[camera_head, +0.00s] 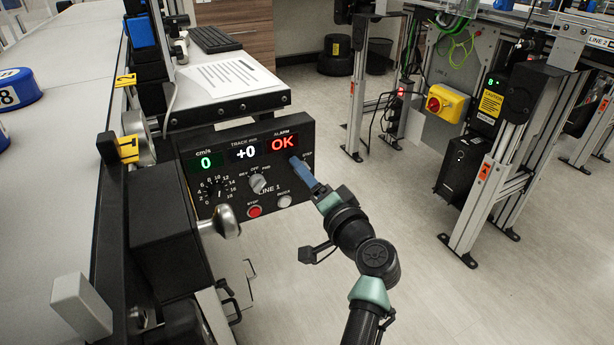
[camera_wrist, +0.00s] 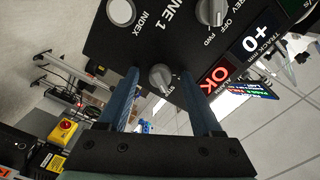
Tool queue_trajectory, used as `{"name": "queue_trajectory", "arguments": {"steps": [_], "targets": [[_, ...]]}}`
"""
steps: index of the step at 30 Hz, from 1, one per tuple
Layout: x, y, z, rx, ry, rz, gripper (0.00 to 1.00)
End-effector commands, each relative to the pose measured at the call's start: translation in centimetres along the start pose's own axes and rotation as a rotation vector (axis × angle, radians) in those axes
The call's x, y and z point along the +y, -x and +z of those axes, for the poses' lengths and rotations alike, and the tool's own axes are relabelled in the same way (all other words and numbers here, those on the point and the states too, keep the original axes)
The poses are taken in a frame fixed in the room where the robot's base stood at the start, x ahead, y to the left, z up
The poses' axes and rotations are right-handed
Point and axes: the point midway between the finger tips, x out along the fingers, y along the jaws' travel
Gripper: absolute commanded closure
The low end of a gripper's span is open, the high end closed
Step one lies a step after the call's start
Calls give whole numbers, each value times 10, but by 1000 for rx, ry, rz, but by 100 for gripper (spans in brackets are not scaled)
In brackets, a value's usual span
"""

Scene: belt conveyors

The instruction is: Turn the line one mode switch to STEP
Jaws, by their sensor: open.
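The black LINE 1 control panel (camera_head: 228,172) faces the aisle, its displays showing 0, +0 and OK. The grey mode switch knob (camera_wrist: 161,78) shows in the wrist view beside a partly hidden label starting "ST". Its set position is hard to read. In the head view my gripper covers it. My gripper (camera_head: 297,163) is at the panel's right side, below the OK display. In the wrist view its two blue fingers (camera_wrist: 159,88) are open, one on each side of the knob, with gaps visible. I cannot tell whether the fingertips touch the panel.
The REV/OFF/FWD knob (camera_head: 258,183), red stop button (camera_head: 255,211), white INDEX button (camera_head: 284,201) and speed dial (camera_head: 219,190) are close by on the panel. A metal handle (camera_head: 226,221) sticks out below. The floor (camera_head: 440,290) to the right is clear.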

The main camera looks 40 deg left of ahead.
Motion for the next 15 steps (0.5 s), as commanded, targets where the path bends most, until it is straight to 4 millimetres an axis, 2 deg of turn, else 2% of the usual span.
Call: {"name": "queue_trajectory", "arguments": {"steps": [4,7,15], "targets": [[0,6,-1,2,0,0,34],[-1,20,-2,4,0,1,34],[-1,80,-2,4,-2,3,34]]}}
